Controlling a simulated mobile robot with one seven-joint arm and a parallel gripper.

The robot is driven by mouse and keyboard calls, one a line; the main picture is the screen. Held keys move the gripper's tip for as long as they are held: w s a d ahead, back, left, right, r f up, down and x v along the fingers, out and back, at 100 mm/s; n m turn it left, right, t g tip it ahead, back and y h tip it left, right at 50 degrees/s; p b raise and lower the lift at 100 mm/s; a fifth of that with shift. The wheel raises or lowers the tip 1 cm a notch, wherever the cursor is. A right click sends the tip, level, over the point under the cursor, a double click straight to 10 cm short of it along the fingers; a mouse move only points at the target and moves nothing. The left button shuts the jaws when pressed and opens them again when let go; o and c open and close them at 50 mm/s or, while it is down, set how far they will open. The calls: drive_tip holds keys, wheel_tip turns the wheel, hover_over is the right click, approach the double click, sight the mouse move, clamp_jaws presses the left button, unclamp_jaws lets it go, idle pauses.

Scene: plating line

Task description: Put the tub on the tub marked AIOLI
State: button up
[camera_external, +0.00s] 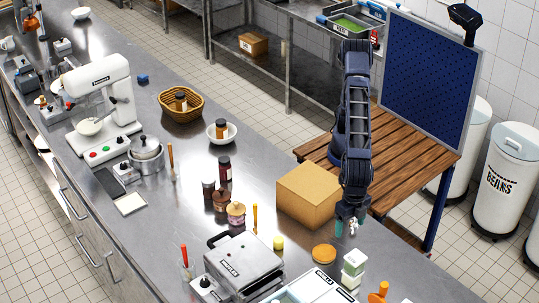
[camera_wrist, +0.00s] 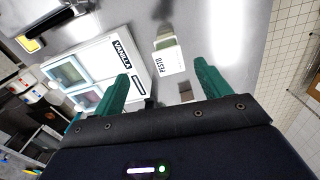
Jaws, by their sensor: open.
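My gripper (camera_external: 348,222) points down above the counter, right of the cardboard box. In the wrist view its two green fingers (camera_wrist: 162,88) are apart, with nothing held between them. White and green tubs (camera_external: 354,262) stand close together just below and in front of it; I cannot tell whether they are stacked. In the wrist view a tub marked PESTO (camera_wrist: 166,58) lies beyond the fingertips, apart from them. No AIOLI label is readable in either view, so I cannot tell which tub bears it.
A cardboard box (camera_external: 308,195) stands close left of my gripper. A flat orange disc (camera_external: 324,254) lies near the tubs. A white container marked VANILLA (camera_wrist: 82,72) is beside the PESTO tub. A grey press (camera_external: 243,262) and an orange-handled item (camera_external: 378,295) are nearby.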

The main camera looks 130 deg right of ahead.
drive_tip(key=s+d+r+m+t, duration=0.1)
drive_tip(key=s+d+r+m, duration=0.25)
drive_tip(key=d, duration=0.75)
drive_tip(key=s+d+r+m, duration=0.25)
drive_tip(key=d+r, duration=0.25)
drive_tip(key=d, duration=0.6)
drive_tip(key=s+d+r+m+t, duration=0.15)
drive_tip(key=s+d+r, duration=0.25)
drive_tip(key=d, duration=0.7)
drive_tip(key=s+d+f+m+t, duration=0.1)
drive_tip(key=s+d+f+m, duration=0.2)
drive_tip(key=s+d, duration=0.6)
drive_tip(key=s+d+f+m, duration=0.4)
drive_tip(key=s+d+m, duration=0.2)
drive_tip(key=s+d, duration=0.4)
drive_tip(key=s, duration=0.4)
drive_tip(key=shift+d+f+t, duration=0.15)
drive_tip(key=shift+f+t, duration=0.05)
drive_tip(key=shift+t, duration=0.15)
